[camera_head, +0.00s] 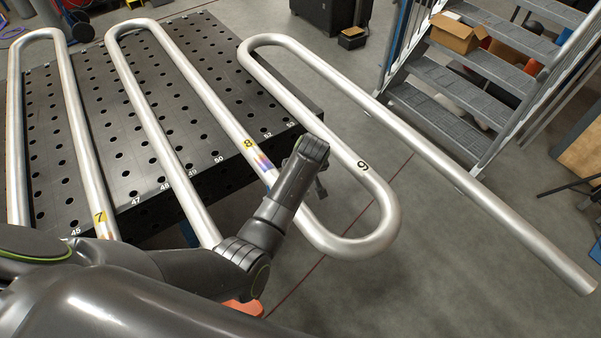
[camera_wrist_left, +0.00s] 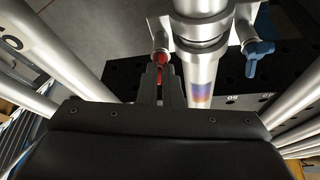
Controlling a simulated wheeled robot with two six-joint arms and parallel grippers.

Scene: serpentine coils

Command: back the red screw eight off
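The red screw (camera_wrist_left: 161,57) sits at the left side of a metal clamp (camera_wrist_left: 204,28) around a silver tube in the left wrist view. My left gripper (camera_wrist_left: 164,78) has its two narrow dark fingers at the screw, with red showing between them; they look closed on it. A blue screw (camera_wrist_left: 259,57) with wings sits at the clamp's right side. In the head view my left wrist covers the clamp and screw, beside the tube with the yellow 8 label (camera_head: 248,143). My left gripper shows only in part there (camera_head: 321,188). My right gripper is not in view.
Silver serpentine coils lie over a black perforated table (camera_head: 120,110); a bend marked 9 (camera_head: 363,166) overhangs its edge. A long tube (camera_head: 460,175) runs to the lower right. Metal stairs (camera_head: 455,100) stand behind. Open floor (camera_head: 440,270) lies at the right.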

